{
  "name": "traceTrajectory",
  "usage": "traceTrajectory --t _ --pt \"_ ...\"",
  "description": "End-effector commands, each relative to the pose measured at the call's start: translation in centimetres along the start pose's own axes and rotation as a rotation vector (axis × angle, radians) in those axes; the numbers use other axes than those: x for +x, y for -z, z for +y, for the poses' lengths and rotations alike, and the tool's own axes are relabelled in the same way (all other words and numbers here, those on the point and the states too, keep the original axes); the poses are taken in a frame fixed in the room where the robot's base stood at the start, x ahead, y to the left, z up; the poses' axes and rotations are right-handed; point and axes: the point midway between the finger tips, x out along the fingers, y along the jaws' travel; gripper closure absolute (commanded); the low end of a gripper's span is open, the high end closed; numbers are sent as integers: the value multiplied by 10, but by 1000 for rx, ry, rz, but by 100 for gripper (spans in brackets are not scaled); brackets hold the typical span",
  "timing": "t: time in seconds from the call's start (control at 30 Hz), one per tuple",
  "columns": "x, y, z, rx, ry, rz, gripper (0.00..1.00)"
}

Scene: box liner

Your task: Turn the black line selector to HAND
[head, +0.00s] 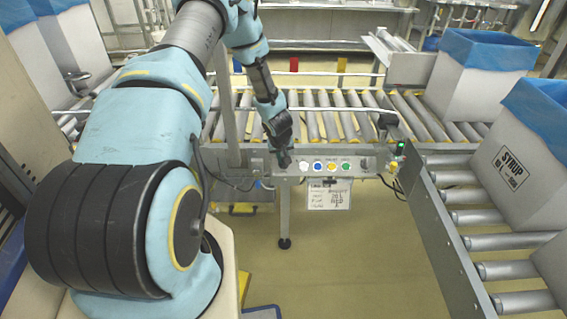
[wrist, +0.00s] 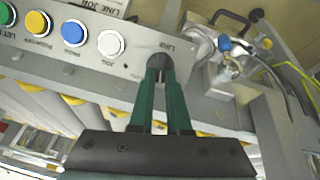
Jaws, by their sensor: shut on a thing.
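The black line selector (wrist: 159,63) is a dark round knob on the grey control panel, under a "LINE" label in the wrist view. My gripper (wrist: 160,76) has its two green fingers close together on the knob, shut on it. The fingers cover part of the knob, so I cannot tell which position it points to. In the head view my gripper (head: 284,158) reaches down to the left end of the panel (head: 300,168), and the knob is hidden behind it.
White (head: 305,167), blue (head: 318,166), yellow (head: 331,167) and green (head: 346,166) buttons sit right of my gripper on the panel. Roller conveyors (head: 340,122) run behind it. A blue-lined box (head: 480,75) stands at the back right. Cables and fittings (wrist: 228,52) lie close beside the knob.

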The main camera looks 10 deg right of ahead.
Motion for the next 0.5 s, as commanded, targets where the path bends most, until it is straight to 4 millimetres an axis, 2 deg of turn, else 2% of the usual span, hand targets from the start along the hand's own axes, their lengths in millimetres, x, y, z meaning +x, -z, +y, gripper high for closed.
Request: traceTrajectory --t 0.03,0.5 --pt "8 -3 -4 -41 -12 -1 100" --pt "8 -5 -10 -398 -134 -3 100"
